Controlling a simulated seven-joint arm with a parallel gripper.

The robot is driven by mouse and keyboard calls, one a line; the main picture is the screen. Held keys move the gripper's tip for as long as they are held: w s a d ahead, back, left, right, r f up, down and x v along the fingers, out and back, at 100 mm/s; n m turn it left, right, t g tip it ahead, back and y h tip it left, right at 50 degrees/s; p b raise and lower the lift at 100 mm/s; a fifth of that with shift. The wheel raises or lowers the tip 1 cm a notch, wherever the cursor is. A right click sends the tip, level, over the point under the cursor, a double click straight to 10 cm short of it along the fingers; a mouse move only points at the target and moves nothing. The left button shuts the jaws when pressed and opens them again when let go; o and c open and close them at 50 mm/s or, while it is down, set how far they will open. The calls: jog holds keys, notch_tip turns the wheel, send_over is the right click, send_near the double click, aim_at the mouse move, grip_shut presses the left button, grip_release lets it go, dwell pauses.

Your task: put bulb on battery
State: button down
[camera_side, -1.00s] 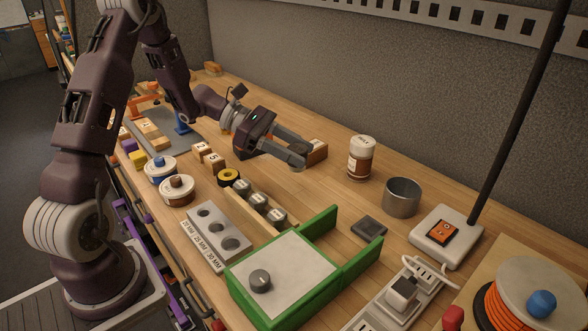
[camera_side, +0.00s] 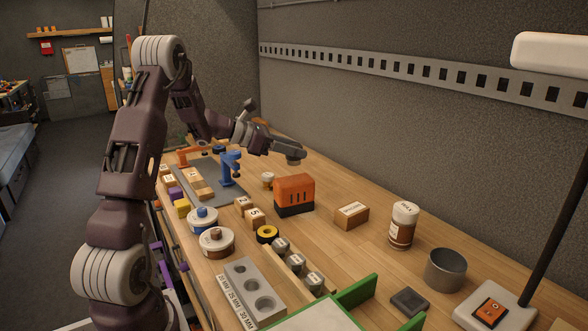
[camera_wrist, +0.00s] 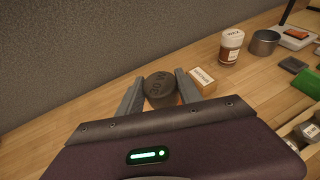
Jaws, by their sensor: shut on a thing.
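The cylinder also shows at the fingertips in the side view (camera_side: 294,158). No bulb can be made out for sure; a small pale-topped object (camera_side: 267,180) stands behind the orange block and is too small to identify. Nothing is clearly readable as a battery. An orange block with a black base (camera_side: 294,194) stands below the fingertips and may be it. A labelled wooden block (camera_side: 351,215) lies to its right.
A brown-and-white jar (camera_side: 403,225) and a metal cup (camera_side: 445,269) stand at the right. A holed grey block (camera_side: 254,290), a green tray (camera_side: 358,291) and lidded tubs (camera_side: 211,241) are in front. The blue stand (camera_side: 230,168) is left of the orange block. Bare wood lies around the labelled block.

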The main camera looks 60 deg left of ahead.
aim_at(294, 164)
notch_tip(294, 164, down, 4)
jog(key=shift+f, duration=0.25)
jog(key=shift+f, duration=0.1)
jog(key=c, duration=0.8)
grip_release()
